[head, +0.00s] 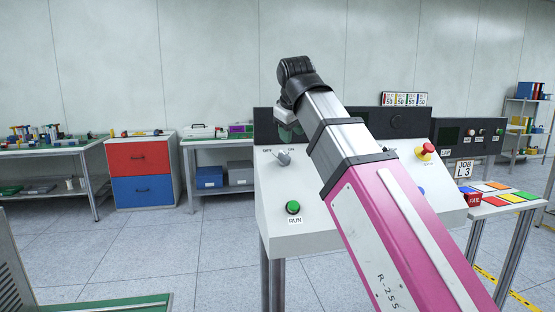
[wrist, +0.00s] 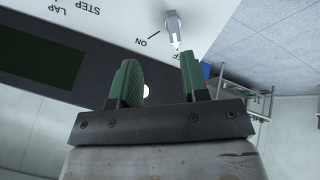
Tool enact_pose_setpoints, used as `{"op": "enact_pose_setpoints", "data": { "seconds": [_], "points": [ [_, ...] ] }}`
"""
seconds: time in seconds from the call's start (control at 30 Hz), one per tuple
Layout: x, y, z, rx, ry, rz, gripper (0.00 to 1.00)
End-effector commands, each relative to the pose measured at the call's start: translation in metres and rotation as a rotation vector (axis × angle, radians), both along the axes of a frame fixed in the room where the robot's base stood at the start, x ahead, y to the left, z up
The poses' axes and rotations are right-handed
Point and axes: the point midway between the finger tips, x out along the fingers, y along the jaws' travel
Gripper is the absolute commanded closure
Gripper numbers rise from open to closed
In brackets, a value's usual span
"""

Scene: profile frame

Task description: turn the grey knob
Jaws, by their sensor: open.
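The grey knob (head: 283,158) is on the upper left of the sloped white control panel (head: 325,212), between the OFF and ON labels. In the wrist view the knob (wrist: 174,29) shows at the top, beyond the fingertips, with a light pointer mark toward the OFF side. My gripper (wrist: 160,75) has green fingers spread apart with nothing between them. It is apart from the knob. In the head view the gripper is mostly hidden behind my arm, with a little green showing above the knob.
The panel also carries a green RUN button (head: 293,207), a red mushroom button (head: 425,152) on yellow, and a blue button (head: 421,190) partly behind my arm. A dark upright back panel (head: 266,128) rises behind the knob. Open floor lies to the left.

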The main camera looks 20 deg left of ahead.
Motion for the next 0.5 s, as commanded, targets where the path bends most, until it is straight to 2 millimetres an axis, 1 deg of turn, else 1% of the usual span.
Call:
{"op": "enact_pose_setpoints", "data": {
  "seconds": [0.1, 0.27, 0.37, 0.5],
  "points": [
    [-0.009, 0.008, 0.005, -0.028, -0.003, 0.020, 0.58],
    [-0.011, 0.011, 0.004, -0.040, -0.004, 0.027, 0.58],
    [-0.007, 0.012, -0.003, -0.041, -0.003, 0.026, 0.58],
    [0.001, 0.014, -0.019, -0.041, -0.003, 0.025, 0.58]
  ]
}}
